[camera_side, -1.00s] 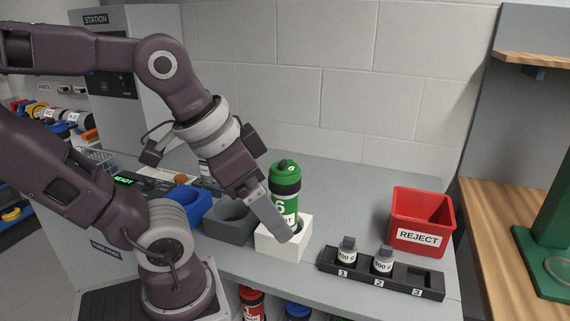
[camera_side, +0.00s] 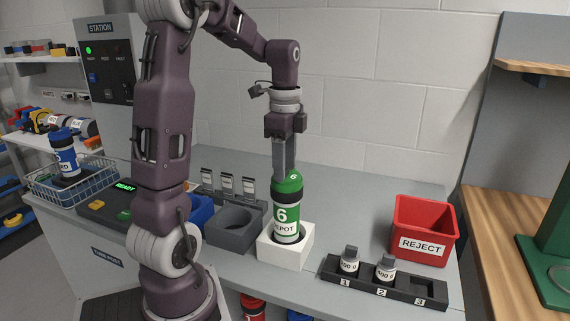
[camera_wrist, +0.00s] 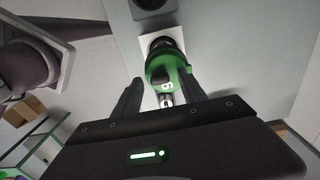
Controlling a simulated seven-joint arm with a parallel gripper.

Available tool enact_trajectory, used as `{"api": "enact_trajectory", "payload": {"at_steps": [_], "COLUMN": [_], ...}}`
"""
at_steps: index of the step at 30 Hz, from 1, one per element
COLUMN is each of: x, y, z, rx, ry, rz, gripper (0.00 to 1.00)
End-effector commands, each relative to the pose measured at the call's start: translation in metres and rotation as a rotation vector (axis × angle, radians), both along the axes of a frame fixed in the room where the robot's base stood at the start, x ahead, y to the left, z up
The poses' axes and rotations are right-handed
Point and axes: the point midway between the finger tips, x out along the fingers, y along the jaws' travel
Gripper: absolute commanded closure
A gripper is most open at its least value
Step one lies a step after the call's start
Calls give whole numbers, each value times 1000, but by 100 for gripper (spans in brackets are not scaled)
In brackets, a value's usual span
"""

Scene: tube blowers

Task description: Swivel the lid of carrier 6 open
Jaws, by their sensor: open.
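Carrier 6 (camera_side: 287,215) stands upright in a white square holder (camera_side: 285,250) on the grey bench. It has a green body and a white label with a 6. Its green lid (camera_side: 291,184), also marked 6, is on top; I cannot tell whether it is turned at all. My gripper (camera_side: 285,171) points down at the lid. In the wrist view my gripper's fingers (camera_wrist: 161,86) are apart, one on each side of the green lid (camera_wrist: 162,67). I cannot tell whether either finger touches it. The fingers hide part of the lid in the side view.
A wire basket (camera_side: 72,185) with a blue carrier is at far left.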

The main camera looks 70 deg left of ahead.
Motion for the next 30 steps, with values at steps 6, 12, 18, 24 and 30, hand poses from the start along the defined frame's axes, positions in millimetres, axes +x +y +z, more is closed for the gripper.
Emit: {"api": "enact_trajectory", "payload": {"at_steps": [6, 12, 18, 24, 30], "x": [0, 0, 0, 2, 6], "y": [0, 0, 0, -2, -5], "z": [-1, -1, -1, 0, 0], "rx": [1, 1, 1, 1, 1], "ry": [-1, -1, -1, -1, -1], "rz": [0, 0, 1, 37, 152], "gripper": [51, 90, 100, 100, 100]}}
